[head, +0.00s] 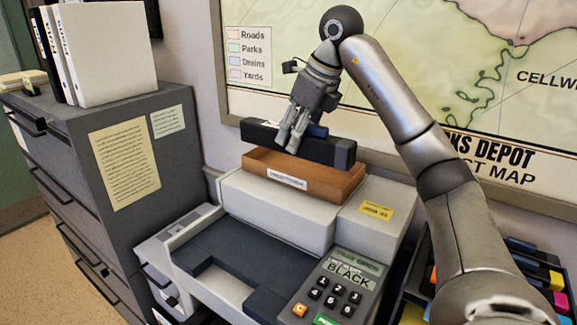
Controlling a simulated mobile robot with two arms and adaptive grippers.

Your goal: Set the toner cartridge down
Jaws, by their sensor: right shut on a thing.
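The toner cartridge (342,152) is a long black bar with a bluish part near its middle. My right gripper (290,140) is shut on it near the middle, coming from above. The cartridge is at the top of a brown open tray (258,163) with a white label, which stands on the printer (260,205). The cartridge appears just above the tray's rear; whether it touches the tray I cannot tell. The fingers hide part of the cartridge. My left gripper is not in view.
A dark grey filing cabinet (95,150) with white binders (105,55) stands at the left. A wall map (500,110) is close behind the printer. The printer's keypad panel (335,290) is in front. A dark rack with coloured items (540,262) is at the lower right.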

